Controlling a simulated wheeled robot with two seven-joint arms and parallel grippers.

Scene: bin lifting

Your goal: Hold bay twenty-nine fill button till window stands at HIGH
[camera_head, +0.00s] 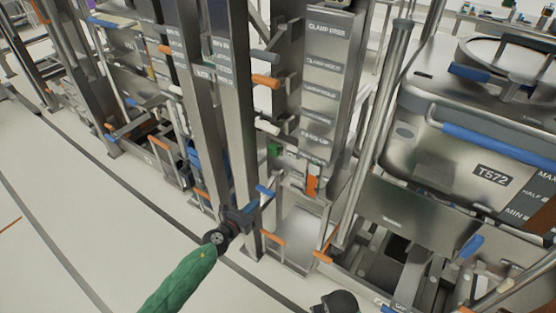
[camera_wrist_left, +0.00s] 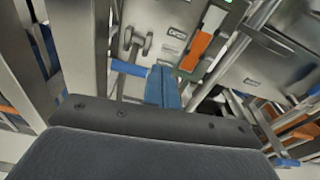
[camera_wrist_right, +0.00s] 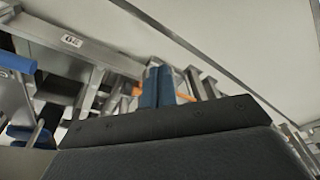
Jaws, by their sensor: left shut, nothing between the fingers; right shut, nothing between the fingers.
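My left gripper (camera_head: 246,210) is shut and empty in front of a steel bay post in the head view. Its blue fingers (camera_wrist_left: 163,87) lie together in the left wrist view, near a blue bar (camera_wrist_left: 130,68). Beyond them is a panel with a white-and-orange upright window (camera_wrist_left: 204,38); it shows in the head view too (camera_head: 312,184). A green piece (camera_head: 275,150) sits up and left of the window. No bay number twenty-nine or HIGH mark is legible. My right gripper (camera_wrist_right: 157,87) is shut and empty in the right wrist view, near steel framework.
A steel tank marked T572 (camera_head: 492,175) stands at the right, with MAX, HALF and MIN marks. A labelled steel column (camera_head: 322,75) rises behind the left gripper. Posts and coloured handles crowd the bays. Pale floor (camera_head: 60,200) is open at the left.

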